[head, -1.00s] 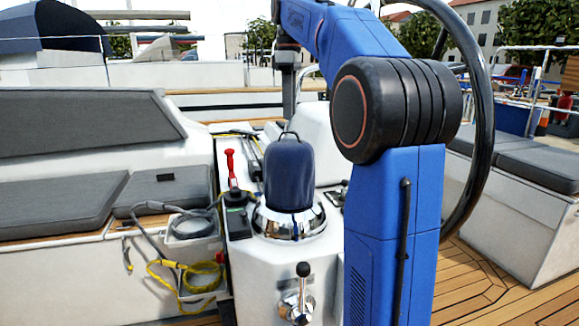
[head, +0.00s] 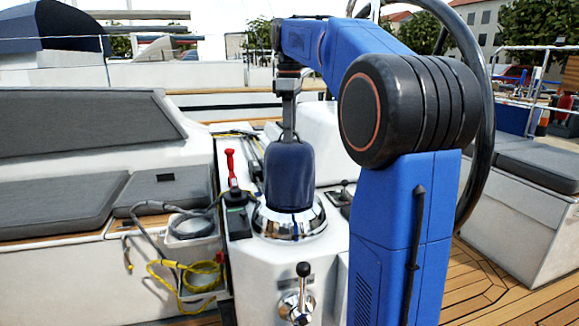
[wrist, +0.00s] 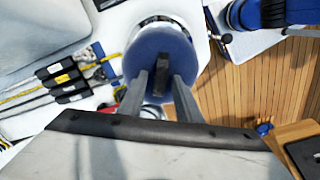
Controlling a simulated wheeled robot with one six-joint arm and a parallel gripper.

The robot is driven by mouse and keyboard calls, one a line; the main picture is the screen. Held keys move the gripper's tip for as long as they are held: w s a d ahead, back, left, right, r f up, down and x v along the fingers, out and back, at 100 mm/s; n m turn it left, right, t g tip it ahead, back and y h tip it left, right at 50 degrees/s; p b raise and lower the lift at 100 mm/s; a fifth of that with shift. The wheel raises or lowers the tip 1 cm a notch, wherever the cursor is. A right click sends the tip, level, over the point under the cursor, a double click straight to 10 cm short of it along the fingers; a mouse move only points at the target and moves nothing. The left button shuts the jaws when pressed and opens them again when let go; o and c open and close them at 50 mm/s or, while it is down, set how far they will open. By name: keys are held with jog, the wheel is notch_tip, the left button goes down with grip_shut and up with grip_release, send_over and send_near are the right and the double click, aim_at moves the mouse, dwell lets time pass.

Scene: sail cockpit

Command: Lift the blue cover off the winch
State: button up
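The blue cover (head: 289,178) stands upright on the chrome winch (head: 289,222), which shows below it as a shiny ring. The cover's dark loop handle shows on its top in the wrist view, between my two fingers. My gripper (head: 288,133) is directly above the cover with its fingers pointing down at the handle. In the wrist view my gripper (wrist: 160,88) is open, one finger on each side of the handle, with gaps to it. The blue cover (wrist: 183,55) fills the space behind the fingers there.
A red-handled lever (head: 231,165) stands left of the winch, and a chrome crank with a black knob (head: 302,270) is in front. A bin (head: 193,245) with a yellow rope hangs at the left. The steering wheel (head: 486,130) is at the right.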

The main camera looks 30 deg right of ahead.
grip_shut()
jog(key=shift+r, duration=2.1)
jog(key=shift+r, duration=2.2)
